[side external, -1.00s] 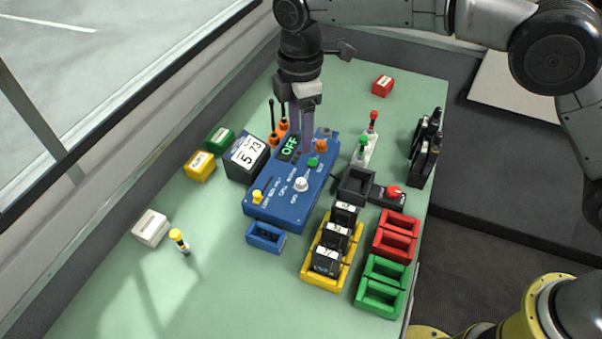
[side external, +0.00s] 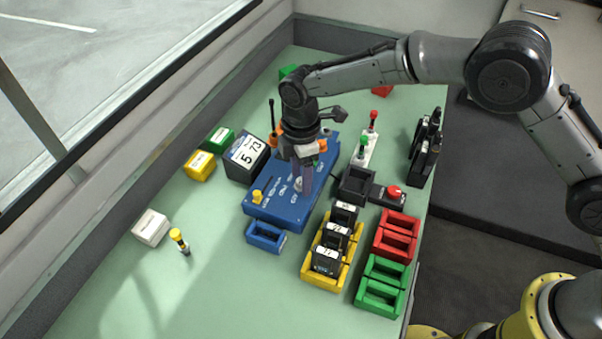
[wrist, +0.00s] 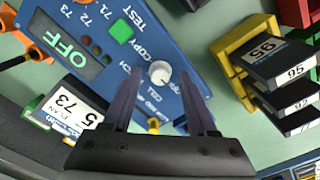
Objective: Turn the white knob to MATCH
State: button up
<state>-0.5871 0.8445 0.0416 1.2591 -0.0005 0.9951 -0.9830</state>
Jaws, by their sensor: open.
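The white knob (side external: 298,187) sits on the blue panel (side external: 268,209). In the wrist view the knob (wrist: 161,73) shows just beyond and between my fingertips. Labels reading COPY and CELL are near it, and a label ending in "CH" is partly hidden by the left finger. I cannot tell which label the knob points at. My gripper (side external: 303,180) is over the panel, pointing down, with its fingertips close to the knob. In the wrist view my gripper (wrist: 160,84) is open, one finger on each side. Contact with the knob cannot be told.
The panel carries a green button (wrist: 121,32), a yellow knob (side external: 257,196) and a display reading OFF (wrist: 63,47). A black box labelled 5 73 (side external: 246,158) stands left of the panel. A yellow rack (side external: 308,274) with black modules stands at front right, and a blue tray (side external: 265,237) in front.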

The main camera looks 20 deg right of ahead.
grip_shut()
jog(key=shift+m, duration=0.4)
jog(key=m, duration=0.4)
jog(key=shift+m, duration=0.3)
jog(key=m, duration=1.2)
jog(key=shift+m, duration=0.4)
jog(key=m, duration=0.5)
jog(key=shift+m, duration=0.4)
